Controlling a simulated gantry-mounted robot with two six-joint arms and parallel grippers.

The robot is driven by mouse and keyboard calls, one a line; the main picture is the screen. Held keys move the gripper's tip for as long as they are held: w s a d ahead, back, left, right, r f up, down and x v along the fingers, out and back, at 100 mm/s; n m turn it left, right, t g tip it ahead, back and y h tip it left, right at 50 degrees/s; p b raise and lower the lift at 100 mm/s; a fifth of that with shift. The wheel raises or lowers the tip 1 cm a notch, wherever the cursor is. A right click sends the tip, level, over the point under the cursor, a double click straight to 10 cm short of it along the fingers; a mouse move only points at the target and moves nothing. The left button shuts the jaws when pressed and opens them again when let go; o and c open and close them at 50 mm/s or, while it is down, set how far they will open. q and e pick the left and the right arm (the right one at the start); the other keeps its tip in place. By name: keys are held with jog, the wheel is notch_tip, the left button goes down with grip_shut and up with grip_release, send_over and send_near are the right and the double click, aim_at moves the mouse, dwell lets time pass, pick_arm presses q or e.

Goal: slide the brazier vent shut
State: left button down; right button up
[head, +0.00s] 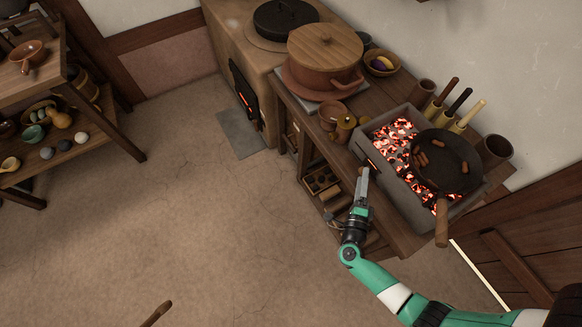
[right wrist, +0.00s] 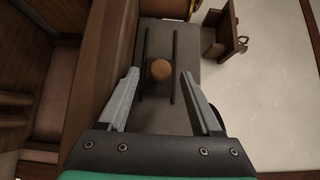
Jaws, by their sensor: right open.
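The brazier (head: 402,196) is a grey box of glowing coals on the wooden bench. A narrow orange slot (head: 374,164) glows in its front wall, so the vent shows some opening. In the right wrist view, a round wooden knob (right wrist: 160,70) sits between two dark parallel rails on the grey brazier wall (right wrist: 192,50). My right gripper (head: 364,178) is at this front wall. Its open fingers (right wrist: 160,77) lie on either side of the knob, with gaps on both sides. How deep the knob sits between them is hard to tell. My left gripper is out of view.
A dark pan (head: 446,160) with several sausages sits over the coals, its handle (head: 442,224) jutting past the front. Shelves lie below the bench.

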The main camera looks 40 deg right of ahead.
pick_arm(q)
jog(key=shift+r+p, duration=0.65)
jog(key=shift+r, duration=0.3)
pick_arm(e)
jog(key=v, duration=0.9)
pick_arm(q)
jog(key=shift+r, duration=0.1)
